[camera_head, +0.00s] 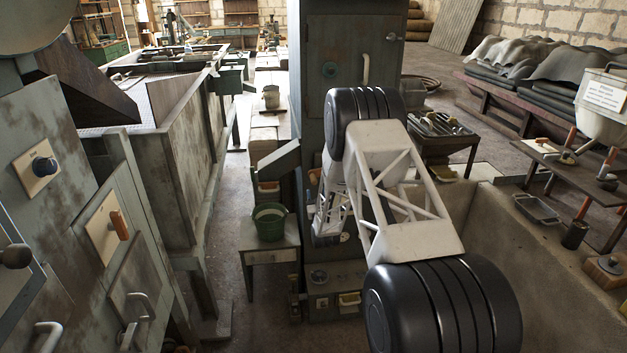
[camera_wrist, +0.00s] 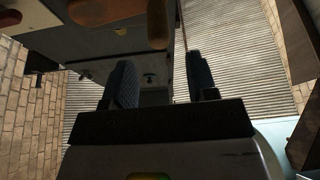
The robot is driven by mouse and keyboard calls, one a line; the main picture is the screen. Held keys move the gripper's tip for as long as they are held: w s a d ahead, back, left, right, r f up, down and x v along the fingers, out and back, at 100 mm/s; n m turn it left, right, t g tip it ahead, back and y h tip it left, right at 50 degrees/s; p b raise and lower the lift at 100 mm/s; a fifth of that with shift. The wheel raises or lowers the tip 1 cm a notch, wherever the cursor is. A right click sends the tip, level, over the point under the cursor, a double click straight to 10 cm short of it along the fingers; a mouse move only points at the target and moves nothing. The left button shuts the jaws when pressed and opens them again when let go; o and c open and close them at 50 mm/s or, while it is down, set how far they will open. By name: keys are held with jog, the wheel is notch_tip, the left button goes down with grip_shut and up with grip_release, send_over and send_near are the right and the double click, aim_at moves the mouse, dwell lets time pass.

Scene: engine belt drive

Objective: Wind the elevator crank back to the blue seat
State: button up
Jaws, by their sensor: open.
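My gripper (camera_wrist: 162,88) is open in the wrist view, its two dark ribbed fingers apart with nothing visible between them. A brown rounded handle (camera_wrist: 157,22) shows beyond the fingers at the top, apart from them; I cannot tell if it belongs to the elevator crank. In the head view my white lattice arm crosses the tall grey-green cabinet (camera_head: 348,30) and hides part of it; I cannot make out my fingers there. I cannot identify the crank or the blue seat for certain.
An orange handle (camera_head: 119,226) is on the left panel. A green bucket (camera_head: 270,225) stands on a small table left of the cabinet. A large trough (camera_head: 545,262) and a bench with tools (camera_head: 445,128) are to the right. A narrow floor aisle (camera_head: 228,190) is clear.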

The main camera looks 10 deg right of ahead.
aim_at(314, 183)
jog(key=shift+x, duration=3.9)
grip_shut()
